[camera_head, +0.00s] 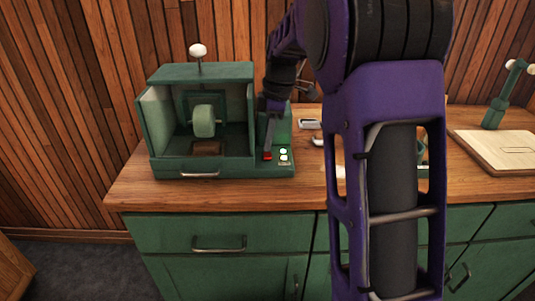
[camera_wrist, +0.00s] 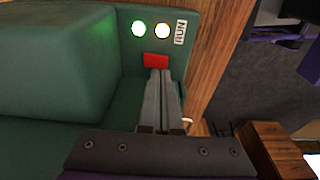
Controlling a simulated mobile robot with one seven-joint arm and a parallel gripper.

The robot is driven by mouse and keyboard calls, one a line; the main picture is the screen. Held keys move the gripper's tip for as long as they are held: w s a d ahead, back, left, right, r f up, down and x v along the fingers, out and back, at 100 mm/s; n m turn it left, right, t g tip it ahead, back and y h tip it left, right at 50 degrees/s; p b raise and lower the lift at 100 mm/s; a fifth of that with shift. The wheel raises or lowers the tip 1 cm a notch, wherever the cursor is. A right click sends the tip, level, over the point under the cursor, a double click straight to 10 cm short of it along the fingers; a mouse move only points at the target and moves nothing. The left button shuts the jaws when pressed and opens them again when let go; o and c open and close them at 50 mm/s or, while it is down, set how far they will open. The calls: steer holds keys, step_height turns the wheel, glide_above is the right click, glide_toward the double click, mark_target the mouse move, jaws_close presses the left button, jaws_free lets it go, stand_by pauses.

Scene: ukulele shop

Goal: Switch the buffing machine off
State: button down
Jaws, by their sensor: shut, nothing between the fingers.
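The green buffing machine (camera_head: 158,142) stands on the wooden counter, with a pale buffing wheel (camera_head: 204,121) inside its open hood. Its control panel at the right has a red switch (camera_head: 267,156), which also shows in the wrist view (camera_wrist: 156,60). My gripper (camera_head: 268,148) is shut and empty, fingers together. In the wrist view its fingertips (camera_wrist: 158,72) are right at the red switch's edge; I cannot tell whether they touch it.
The wooden counter (camera_head: 230,196) has green drawers below. Small items, including a metal piece (camera_head: 308,124), lie right of the machine. A pale board (camera_head: 500,150) with a green stand (camera_head: 495,112) is at far right. My arm hides the counter's middle.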

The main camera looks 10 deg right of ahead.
mark_target(268, 156)
steer(key=shift+f, duration=1.2)
stand_by(0.4)
steer(key=shift+r+p, duration=2.7)
steer(key=shift+r, duration=0.85)
